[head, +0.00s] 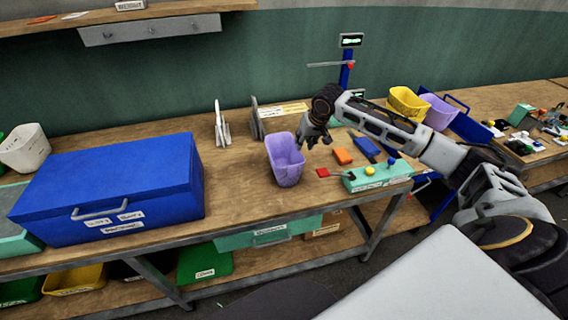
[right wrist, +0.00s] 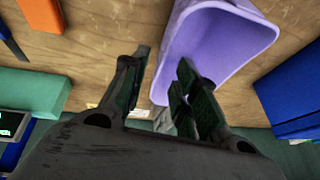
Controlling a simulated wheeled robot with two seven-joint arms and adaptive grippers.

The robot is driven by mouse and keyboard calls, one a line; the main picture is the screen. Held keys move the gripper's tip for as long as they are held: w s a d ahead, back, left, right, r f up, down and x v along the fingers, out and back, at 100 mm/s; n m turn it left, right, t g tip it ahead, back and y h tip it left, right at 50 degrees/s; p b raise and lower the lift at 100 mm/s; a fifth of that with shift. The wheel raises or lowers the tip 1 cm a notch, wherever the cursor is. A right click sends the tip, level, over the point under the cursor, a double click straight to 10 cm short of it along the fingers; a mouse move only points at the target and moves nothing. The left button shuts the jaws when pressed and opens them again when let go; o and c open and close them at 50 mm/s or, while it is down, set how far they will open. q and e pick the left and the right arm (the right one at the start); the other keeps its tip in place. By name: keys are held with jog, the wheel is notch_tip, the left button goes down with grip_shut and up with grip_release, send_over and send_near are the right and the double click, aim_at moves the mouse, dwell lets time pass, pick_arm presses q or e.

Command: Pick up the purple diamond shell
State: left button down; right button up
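A purple open-topped shell (head: 285,160) stands upright on the wooden bench, right of the large blue box. I cannot make out a diamond pattern on it. My right gripper (head: 313,143) points down just to the right of the shell's rim. In the right wrist view the gripper (right wrist: 165,62) is open, its fingers apart, with the purple shell (right wrist: 215,40) close beyond and beside the right finger. I see nothing held, and cannot tell whether a finger touches the rim. A second purple container (head: 438,112) stands farther right. My left gripper is not in view.
The blue box (head: 110,185) lies left of the shell. Right of it are an orange block (head: 342,156), a blue block (head: 366,147), a red piece (head: 322,172) and a teal button box (head: 383,176). A yellow bin (head: 408,102) stands behind. The bench front is clear.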

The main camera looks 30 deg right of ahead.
aim_at(295, 153)
jog(key=shift+x, duration=2.75)
jog(key=shift+w+a+x, duration=0.1)
jog(key=shift+x, duration=0.75)
jog(key=shift+w+a+x, duration=0.15)
jog(key=shift+x, duration=1.45)
jog(key=shift+f+p, duration=0.25)
jog(key=shift+p, duration=0.35)
grip_shut()
